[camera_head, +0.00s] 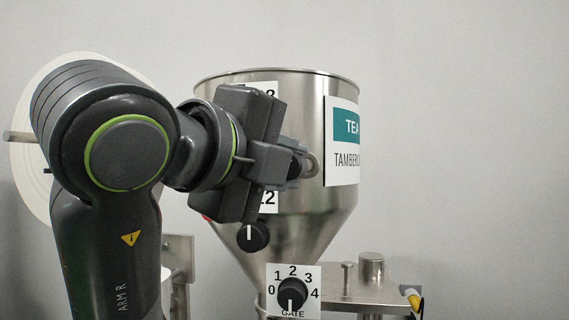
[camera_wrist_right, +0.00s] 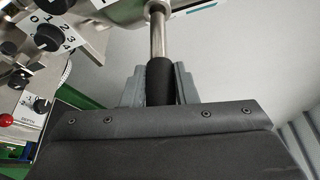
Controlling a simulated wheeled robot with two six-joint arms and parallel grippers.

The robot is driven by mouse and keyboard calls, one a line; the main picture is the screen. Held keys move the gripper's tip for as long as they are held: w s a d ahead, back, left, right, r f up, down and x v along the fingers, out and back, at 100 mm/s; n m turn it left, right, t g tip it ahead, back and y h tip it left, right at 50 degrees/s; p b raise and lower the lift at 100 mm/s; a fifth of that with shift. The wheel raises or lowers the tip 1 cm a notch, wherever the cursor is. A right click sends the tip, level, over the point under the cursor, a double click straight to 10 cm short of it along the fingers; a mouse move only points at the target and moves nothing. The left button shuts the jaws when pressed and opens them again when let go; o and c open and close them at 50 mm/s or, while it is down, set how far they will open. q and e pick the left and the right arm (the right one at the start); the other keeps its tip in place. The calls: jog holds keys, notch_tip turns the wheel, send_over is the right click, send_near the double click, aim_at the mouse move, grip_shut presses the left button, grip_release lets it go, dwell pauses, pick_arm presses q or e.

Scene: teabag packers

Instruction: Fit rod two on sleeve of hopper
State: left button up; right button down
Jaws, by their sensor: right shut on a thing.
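The steel hopper (camera_head: 225,92) stands in the middle of the head view, a wide cylinder narrowing to a cone. My right gripper (camera_head: 297,165) is in front of its wall. In the right wrist view my right gripper (camera_wrist_right: 160,85) is shut on the black grip of a steel rod (camera_wrist_right: 158,38). The bare rod reaches away from the fingers to the hopper (camera_wrist_right: 118,8) at the top edge. A rounded metal piece shows beside the fingertips in the head view; I cannot tell whether it is the sleeve. Whether the rod is seated is unclear. My left gripper is not in view.
A gate dial (camera_head: 291,294) sits below the hopper, with another black knob (camera_head: 253,236) above it. A white paper roll (camera_head: 28,170) is partly hidden behind my right arm. A steel platform (camera_head: 390,292) with posts is at the lower right.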

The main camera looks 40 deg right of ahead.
jog(key=shift+w+d, duration=0.2)
jog(key=shift+d, duration=0.1)
jog(key=shift+w+d+p, duration=0.25)
jog(key=shift+p, duration=0.05)
jog(key=shift+w+d+p, duration=0.9)
jog(key=shift+w+d, duration=0.55)
jog(key=shift+d, duration=0.3)
jog(key=shift+w+d+p, duration=0.9)
jog(key=shift+w+d, duration=0.5)
jog(key=shift+d, duration=0.3)
jog(key=c, duration=1.1)
grip_release()
jog(key=shift+o, duration=0.2)
jog(key=shift+a, duration=0.1)
jog(key=b+v, duration=0.7)
jog(key=v, duration=1)
jog(key=shift+a, duration=0.15)
